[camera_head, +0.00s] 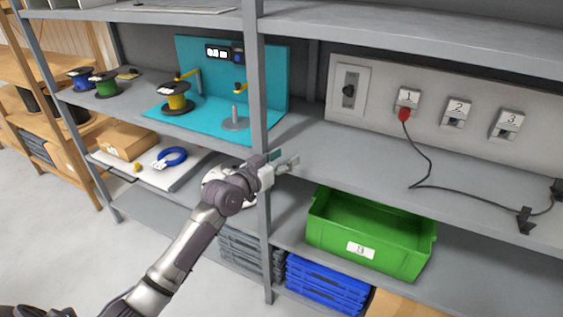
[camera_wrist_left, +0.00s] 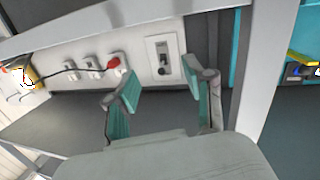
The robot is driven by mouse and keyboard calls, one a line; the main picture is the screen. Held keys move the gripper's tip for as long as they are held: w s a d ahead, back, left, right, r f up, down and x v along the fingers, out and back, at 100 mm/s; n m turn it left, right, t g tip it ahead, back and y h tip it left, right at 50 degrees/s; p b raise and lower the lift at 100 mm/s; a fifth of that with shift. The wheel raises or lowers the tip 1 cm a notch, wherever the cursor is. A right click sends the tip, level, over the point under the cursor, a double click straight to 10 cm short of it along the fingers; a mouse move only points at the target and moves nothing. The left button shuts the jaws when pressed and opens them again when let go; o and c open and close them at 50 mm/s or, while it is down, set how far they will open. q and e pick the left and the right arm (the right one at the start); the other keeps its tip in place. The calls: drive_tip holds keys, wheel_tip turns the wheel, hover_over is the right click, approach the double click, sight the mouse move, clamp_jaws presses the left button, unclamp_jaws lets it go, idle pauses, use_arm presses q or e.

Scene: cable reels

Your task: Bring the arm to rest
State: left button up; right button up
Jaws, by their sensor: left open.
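My left arm comes in from the lower left in the head view. Its gripper (camera_head: 285,160) is in front of the shelf upright, left of the grey panel and above the green bin. The gripper also shows in the left wrist view (camera_wrist_left: 163,90), with its two teal-padded fingers apart and nothing between them. My right gripper is not in view.
The shelf upright (camera_head: 262,120) stands close beside the gripper. A green bin (camera_head: 330,232) is on the shelf below. At left are a teal station (camera_head: 215,85) with a yellow reel (camera_head: 177,100), a green reel (camera_head: 104,85) and a blue ring (camera_head: 170,156). Blue crates (camera_head: 325,285) are lower down.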

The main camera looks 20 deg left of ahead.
use_arm(q)
drive_tip(key=shift+s+a+f, duration=0.15)
drive_tip(key=shift+s+f, duration=0.1)
drive_tip(key=shift+f, duration=0.1)
drive_tip(key=shift+w, duration=0.1)
drive_tip(key=shift+f, duration=0.1)
drive_tip(key=s+a+f+n+g+y, duration=0.15)
drive_tip(key=s+f, duration=0.35)
drive_tip(key=f, duration=0.8)
drive_tip(key=s+d+f+g+y, duration=0.1)
drive_tip(key=s+f+g, duration=0.3)
drive_tip(key=f, duration=0.9)
drive_tip(key=s+a+f+g+y, duration=0.1)
drive_tip(key=s+f+g, duration=0.1)
drive_tip(key=s+f, duration=0.8)
drive_tip(key=s+d+f+g, duration=0.2)
drive_tip(key=s+f+g, duration=0.2)
drive_tip(key=s+f, duration=1.35)
drive_tip(key=s+d+f+m+g, duration=0.1)
drive_tip(key=s+f+g, duration=0.1)
drive_tip(key=s, duration=0.8)
drive_tip(key=s+d+f+m+g, duration=0.1)
drive_tip(key=s+f, duration=0.3)
drive_tip(key=s, duration=0.7)
drive_tip(key=shift+d+f+g+y, duration=0.4)
drive_tip(key=shift+d+g+y, duration=0.05)
drive_tip(key=shift+d, duration=0.35)
